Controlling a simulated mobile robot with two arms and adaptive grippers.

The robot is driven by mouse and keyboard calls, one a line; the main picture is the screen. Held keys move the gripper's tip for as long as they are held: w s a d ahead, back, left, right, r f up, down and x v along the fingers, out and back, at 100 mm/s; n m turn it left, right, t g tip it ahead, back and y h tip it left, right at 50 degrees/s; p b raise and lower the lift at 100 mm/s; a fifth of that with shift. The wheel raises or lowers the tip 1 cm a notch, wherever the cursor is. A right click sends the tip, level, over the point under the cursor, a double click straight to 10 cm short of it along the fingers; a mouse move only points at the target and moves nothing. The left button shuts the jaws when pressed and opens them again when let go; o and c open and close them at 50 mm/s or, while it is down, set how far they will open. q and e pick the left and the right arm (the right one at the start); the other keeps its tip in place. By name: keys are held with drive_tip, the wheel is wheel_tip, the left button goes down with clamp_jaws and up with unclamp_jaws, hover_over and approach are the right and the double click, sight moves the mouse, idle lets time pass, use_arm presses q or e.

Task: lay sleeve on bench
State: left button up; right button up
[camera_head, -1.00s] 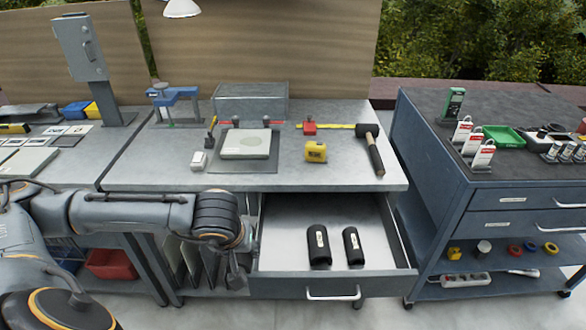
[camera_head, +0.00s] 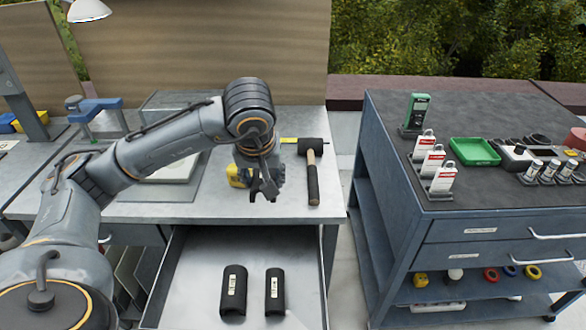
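Two black sleeves with pale labels lie side by side in the open drawer: a larger left sleeve (camera_head: 233,290) and a slimmer right sleeve (camera_head: 275,291). The bench (camera_head: 215,208) is the grey top above and behind the drawer. My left gripper (camera_head: 263,196) is above the bench's front part, beyond the sleeves and apart from them. Its small fingers look parted, with nothing visible between them. My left arm hides part of the bench. My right gripper is not in view.
The drawer (camera_head: 190,262) is pulled out below the bench. A yellow tape measure (camera_head: 236,176) is partly hidden behind my gripper, with a hammer (camera_head: 312,180) to its right. A blue tool cart (camera_head: 390,200) with tags and a green tray (camera_head: 474,151) stands at right.

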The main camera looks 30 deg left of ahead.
use_arm(q)
drive_tip(key=w+a+f+p, duration=0.2)
drive_tip(key=w+a+f, duration=0.1)
drive_tip(key=w, duration=0.5)
hover_over(282, 190)
drive_tip(key=f, duration=0.3)
drive_tip(key=s+f+p, duration=0.1)
drive_tip(key=f, duration=0.1)
drive_tip(key=shift+d+f, duration=0.15)
drive_tip(key=shift+f, duration=0.15)
drive_tip(key=shift+w+f, duration=0.2)
drive_tip(key=f+p, duration=0.1)
drive_tip(key=f, duration=0.2)
drive_tip(key=shift+w, duration=0.2)
drive_tip(key=shift+f, duration=0.35)
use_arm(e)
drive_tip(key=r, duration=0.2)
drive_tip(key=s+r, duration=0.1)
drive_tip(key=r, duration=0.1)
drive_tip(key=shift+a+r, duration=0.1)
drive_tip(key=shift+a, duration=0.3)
